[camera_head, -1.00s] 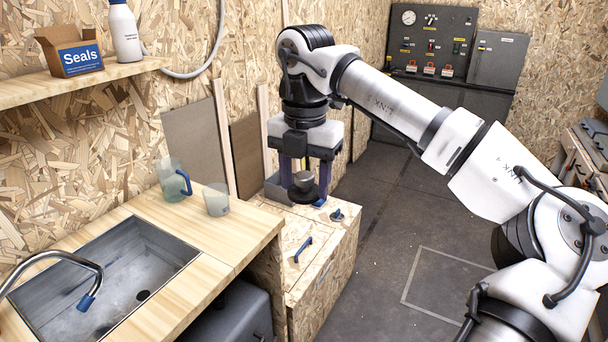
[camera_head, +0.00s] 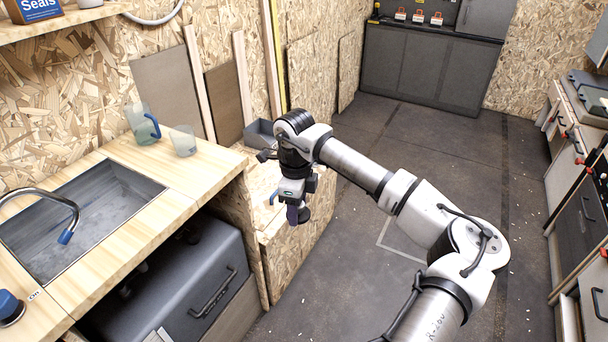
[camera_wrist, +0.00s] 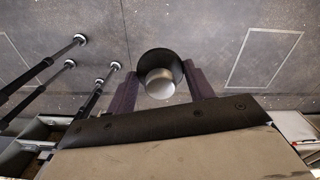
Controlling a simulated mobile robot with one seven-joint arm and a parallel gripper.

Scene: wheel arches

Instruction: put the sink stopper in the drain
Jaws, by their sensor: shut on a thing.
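My gripper (camera_head: 296,212) hangs in front of the wooden cabinet, to the right of the sink counter. It is shut on the sink stopper (camera_head: 304,215), a dark round piece. In the wrist view the stopper (camera_wrist: 161,62) shows as a dark disc with a pale metal knob between the two purple-grey fingers of my gripper (camera_wrist: 160,85). The steel sink (camera_head: 100,205) is set in the wooden counter at the left, well away from my gripper. Its drain is not visible from here.
A curved faucet (camera_head: 72,205) with a blue tip reaches over the sink. A jug (camera_head: 140,125) with a blue handle and a clear cup (camera_head: 183,141) stand on the counter's back part. A grey box (camera_head: 262,133) sits on the cabinet (camera_head: 290,255). Floor at the right is open.

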